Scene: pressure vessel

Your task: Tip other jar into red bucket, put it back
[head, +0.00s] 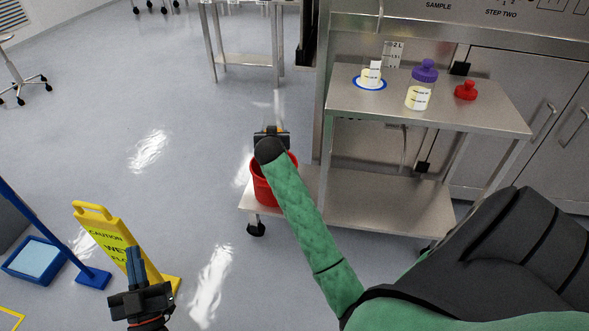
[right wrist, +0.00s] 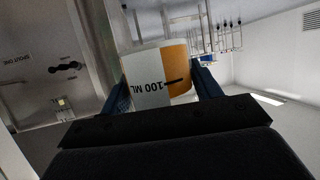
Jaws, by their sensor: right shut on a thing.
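The red bucket (head: 262,185) stands on the lower shelf of the steel cart, partly hidden behind my green right arm. My right gripper (head: 272,132) is above the bucket's far rim in the head view. In the right wrist view it is shut on a jar (right wrist: 160,80) with white and orange areas and an upside-down "100 ML" mark. In the head view the held jar is barely distinguishable. My left gripper (head: 136,262) is low at left, its fingers together and empty, in front of a yellow sign.
A yellow caution sign (head: 112,238) stands on the floor at left. Open floor lies between it and the cart.

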